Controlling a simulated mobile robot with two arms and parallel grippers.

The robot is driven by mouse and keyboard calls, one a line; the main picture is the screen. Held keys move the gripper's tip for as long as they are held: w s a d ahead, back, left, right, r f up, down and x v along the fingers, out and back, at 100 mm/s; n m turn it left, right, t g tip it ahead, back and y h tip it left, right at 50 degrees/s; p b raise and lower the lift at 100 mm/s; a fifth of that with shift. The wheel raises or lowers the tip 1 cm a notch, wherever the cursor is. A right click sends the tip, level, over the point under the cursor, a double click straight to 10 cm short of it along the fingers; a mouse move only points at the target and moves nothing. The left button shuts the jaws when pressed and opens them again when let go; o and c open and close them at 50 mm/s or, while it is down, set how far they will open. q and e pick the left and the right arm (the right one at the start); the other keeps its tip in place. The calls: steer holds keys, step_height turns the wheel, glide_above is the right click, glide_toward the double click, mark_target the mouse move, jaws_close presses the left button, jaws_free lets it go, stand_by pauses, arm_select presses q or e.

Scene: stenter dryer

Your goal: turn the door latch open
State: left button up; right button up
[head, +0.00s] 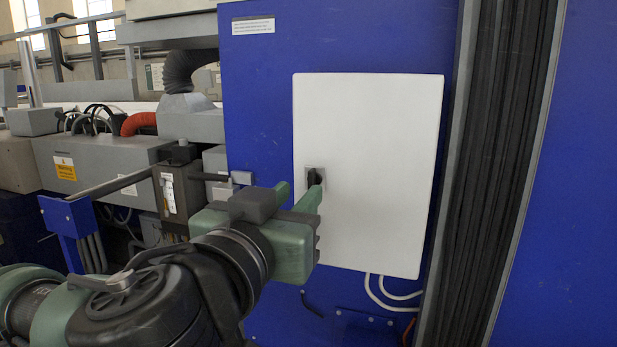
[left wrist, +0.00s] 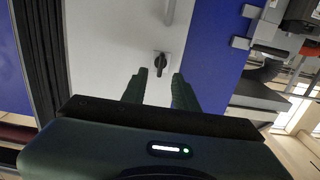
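A white cabinet door (head: 370,160) is mounted on a blue machine panel and looks closed. Its black door latch (head: 314,178) sits on a small grey plate near the door's left edge. In the left wrist view the latch (left wrist: 160,62) shows just beyond and between the fingertips. My left gripper (head: 300,194) is open, its two green fingers pointing at the door; it also shows in the left wrist view (left wrist: 159,82). The fingers partly cover the latch in the head view. Whether they touch it I cannot tell. My right gripper is not in view.
A grey control box (head: 178,190) with protruding bars stands left of the door, close to my left gripper. Black pleated bellows (head: 495,150) run down the right side. White cables (head: 392,293) hang below the door.

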mark_target(310, 182)
arm_select(q)
steer(key=p+x, duration=0.1)
steer(key=x, duration=0.3)
steer(key=shift+w+r+p, duration=0.15)
steer(key=shift+p, duration=0.2)
steer(key=shift+w+d, duration=0.25)
steer(key=shift+w, duration=0.35)
steer(key=shift+f, duration=0.2)
